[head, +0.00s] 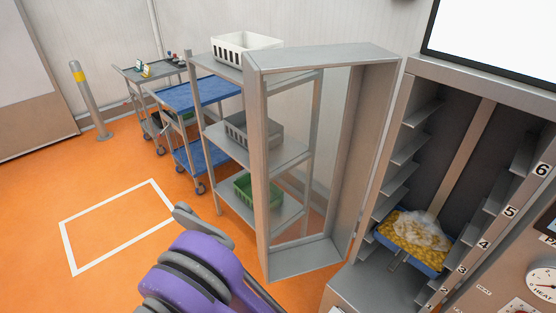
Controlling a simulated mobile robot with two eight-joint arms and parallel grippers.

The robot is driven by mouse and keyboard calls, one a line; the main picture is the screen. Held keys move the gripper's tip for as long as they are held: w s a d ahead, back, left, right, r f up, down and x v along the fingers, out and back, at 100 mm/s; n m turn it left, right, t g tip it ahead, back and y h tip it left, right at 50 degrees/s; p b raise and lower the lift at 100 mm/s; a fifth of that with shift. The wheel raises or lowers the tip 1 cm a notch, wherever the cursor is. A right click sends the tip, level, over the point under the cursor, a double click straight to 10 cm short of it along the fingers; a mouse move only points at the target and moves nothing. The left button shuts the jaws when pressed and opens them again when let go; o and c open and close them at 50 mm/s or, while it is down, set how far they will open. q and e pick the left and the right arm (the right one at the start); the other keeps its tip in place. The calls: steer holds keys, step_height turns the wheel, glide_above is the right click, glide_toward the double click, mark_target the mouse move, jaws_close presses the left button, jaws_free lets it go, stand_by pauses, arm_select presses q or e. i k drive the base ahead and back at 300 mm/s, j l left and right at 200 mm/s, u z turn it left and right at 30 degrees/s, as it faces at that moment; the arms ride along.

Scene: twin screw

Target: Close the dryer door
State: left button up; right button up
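The dryer (470,78) is a tall grey cabinet at the right, with numbered shelf slots inside. Its door (258,170), a grey frame around a see-through middle, stands wide open and swung out to the left. Inside the dryer, a blue tray (436,264) of yellow pieces with a whitish heap on top sits low on the slots. A purple and grey arm link of mine (195,270) rises from the bottom edge, left of the door's lower end. Neither of my grippers can be made out.
A grey shelf rack (232,76) with a white crate (238,46) and a green crate (252,188) stands behind the door. Orange floor with a white-lined rectangle (118,225) is clear at left.

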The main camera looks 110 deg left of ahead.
mark_target(374, 70)
steer(key=k+j+u, duration=0.4)
steer(key=k+j, duration=1.1)
steer(key=k, duration=0.15)
steer(key=k+j, duration=0.15)
steer(key=j, duration=0.2)
steer(key=k+j+u, duration=0.15)
steer(key=j, duration=0.2)
steer(key=k+j, duration=0.1)
steer(key=j, duration=0.7)
steer(key=i+j+u, duration=0.15)
steer(key=j, duration=0.35)
steer(key=k+j+u, duration=0.2)
steer(key=i, duration=0.15)
